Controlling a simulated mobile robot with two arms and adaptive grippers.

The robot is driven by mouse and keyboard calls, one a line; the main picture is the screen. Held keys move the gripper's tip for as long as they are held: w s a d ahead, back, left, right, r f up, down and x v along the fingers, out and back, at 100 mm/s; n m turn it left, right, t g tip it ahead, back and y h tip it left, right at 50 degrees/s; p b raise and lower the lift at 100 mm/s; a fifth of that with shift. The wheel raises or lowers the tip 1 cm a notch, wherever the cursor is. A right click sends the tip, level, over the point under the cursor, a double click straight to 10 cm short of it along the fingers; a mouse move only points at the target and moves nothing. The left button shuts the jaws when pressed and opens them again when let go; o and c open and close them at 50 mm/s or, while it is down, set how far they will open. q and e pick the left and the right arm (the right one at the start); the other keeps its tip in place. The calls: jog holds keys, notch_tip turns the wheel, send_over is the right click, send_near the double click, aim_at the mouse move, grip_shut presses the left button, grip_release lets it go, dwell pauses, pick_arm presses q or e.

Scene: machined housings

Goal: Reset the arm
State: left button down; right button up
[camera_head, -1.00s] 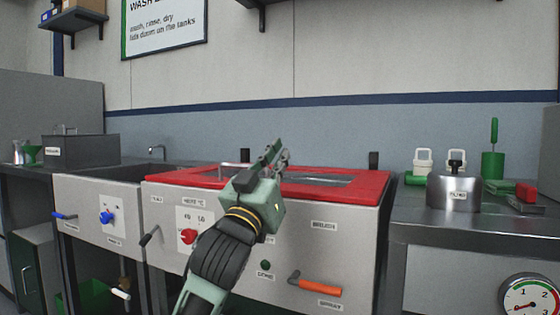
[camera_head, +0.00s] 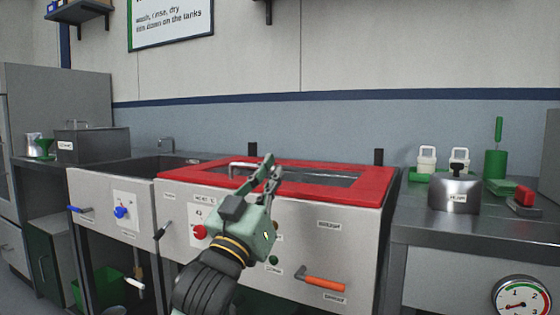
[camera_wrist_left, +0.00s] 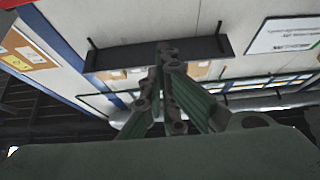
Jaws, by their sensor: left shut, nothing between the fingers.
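My left gripper (camera_head: 270,176) is raised in front of the red-rimmed tank (camera_head: 345,200), its fingers pointing up. Its fingers are together and empty. In the left wrist view the fingertips (camera_wrist_left: 166,50) meet in front of the wall and a dark shelf. The wrist and forearm come in from the bottom of the head view. My right gripper is not in view.
An orange handle (camera_head: 322,284) and a red knob (camera_head: 200,231) stick out from the tank front. A sink (camera_head: 150,165) is at left. A gauge (camera_head: 522,296) is at lower right.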

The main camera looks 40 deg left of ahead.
pick_arm(q)
jog(key=shift+s+f, duration=0.3)
jog(key=shift+d, duration=0.1)
